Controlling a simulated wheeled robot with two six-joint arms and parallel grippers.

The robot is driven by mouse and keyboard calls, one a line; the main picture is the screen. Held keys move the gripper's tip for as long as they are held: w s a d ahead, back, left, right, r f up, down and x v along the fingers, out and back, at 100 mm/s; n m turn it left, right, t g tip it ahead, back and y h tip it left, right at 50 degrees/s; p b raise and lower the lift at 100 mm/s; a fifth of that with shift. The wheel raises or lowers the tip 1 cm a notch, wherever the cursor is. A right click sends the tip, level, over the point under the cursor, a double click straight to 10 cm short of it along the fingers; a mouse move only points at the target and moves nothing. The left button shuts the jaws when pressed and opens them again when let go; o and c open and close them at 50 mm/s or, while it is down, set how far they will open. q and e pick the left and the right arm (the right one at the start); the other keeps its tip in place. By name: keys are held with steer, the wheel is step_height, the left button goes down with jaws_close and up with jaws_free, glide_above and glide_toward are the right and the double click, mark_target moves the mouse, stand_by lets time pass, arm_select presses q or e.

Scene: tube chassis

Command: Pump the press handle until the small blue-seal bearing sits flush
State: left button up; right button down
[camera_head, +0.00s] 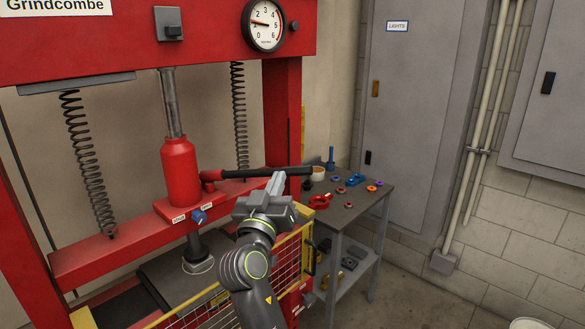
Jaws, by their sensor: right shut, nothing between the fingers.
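The red press has a red bottle jack (180,168) with a pump handle (245,174) reaching right, nearly level, with a dark grip at its end. My right gripper (276,181) is shut and empty. Its fingertips overlap the handle in the picture; I cannot tell whether they touch it. Below the jack, a dark ram (194,245) comes down onto a round grey part (198,264) on the press bed. The small blue-seal bearing cannot be made out there. My left gripper is out of view.
A pressure gauge (263,25) is on the top beam, its needle near 2. A yellow mesh guard (290,268) stands in front of the press. A grey side table (372,198) at the right holds several small red, blue and orange parts. Grey cabinets line the wall.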

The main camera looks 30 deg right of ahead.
steer(key=shift+w, duration=0.1)
step_height(320, 180, up, 4)
steer(key=p, duration=0.6)
glide_above(292, 169)
steer(key=s+a, duration=0.1)
steer(key=a, duration=0.1)
steer(key=shift+s+d+f+p, duration=0.1)
steer(key=shift+d+f+p, duration=0.1)
steer(key=shift+f, duration=0.6)
steer(key=shift+s+d+f+p, duration=0.15)
steer(key=shift+d+f, duration=0.1)
steer(key=shift+f, duration=0.55)
steer(key=shift+w+d+f+p, duration=0.1)
steer(key=shift+d+f+p, duration=0.1)
steer(key=shift+f, duration=0.6)
